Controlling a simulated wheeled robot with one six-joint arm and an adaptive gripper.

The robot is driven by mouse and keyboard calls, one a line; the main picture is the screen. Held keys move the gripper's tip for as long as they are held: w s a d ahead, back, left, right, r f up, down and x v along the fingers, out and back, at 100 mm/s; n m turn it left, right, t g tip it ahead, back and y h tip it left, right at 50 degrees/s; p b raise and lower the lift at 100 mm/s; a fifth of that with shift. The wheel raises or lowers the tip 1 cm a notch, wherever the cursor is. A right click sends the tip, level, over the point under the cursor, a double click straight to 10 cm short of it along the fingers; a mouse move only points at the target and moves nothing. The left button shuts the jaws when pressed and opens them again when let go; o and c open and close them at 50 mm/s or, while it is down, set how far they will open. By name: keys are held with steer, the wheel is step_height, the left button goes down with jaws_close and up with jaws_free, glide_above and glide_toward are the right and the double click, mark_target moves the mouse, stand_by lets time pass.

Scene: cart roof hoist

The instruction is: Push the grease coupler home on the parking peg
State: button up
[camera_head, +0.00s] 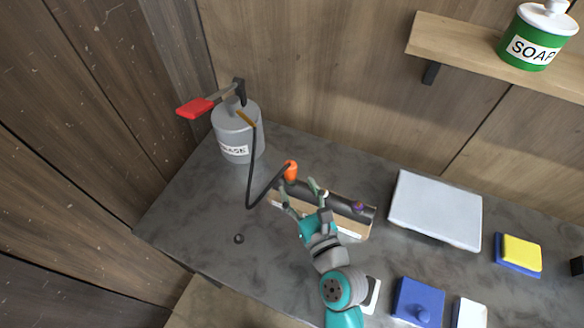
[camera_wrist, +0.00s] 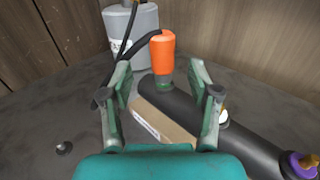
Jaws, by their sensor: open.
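The grease coupler (camera_head: 290,171) is an orange cylinder on a black hose. My gripper (camera_head: 298,188) is open and empty, just short of the coupler. In the wrist view my gripper (camera_wrist: 160,80) has one finger on each side of the coupler's line, apart from it. A small dark knob (camera_head: 239,239) stands on the bench; I cannot tell whether it is the parking peg.
The hose (camera_head: 251,170) runs to a grey grease can (camera_head: 236,132) with a red-handled lever at the back left. The bar carries a purple fitting (camera_head: 359,206) and a white one. A white tray (camera_head: 436,208) lies right. The front-left bench is mostly clear.

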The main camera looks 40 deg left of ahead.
mark_target(293, 176)
steer(key=shift+x, duration=3.15)
steer(key=shift+w+d+f, duration=0.1)
steer(key=shift+w+f, duration=0.05)
steer(key=shift+f, duration=0.05)
jaws_close()
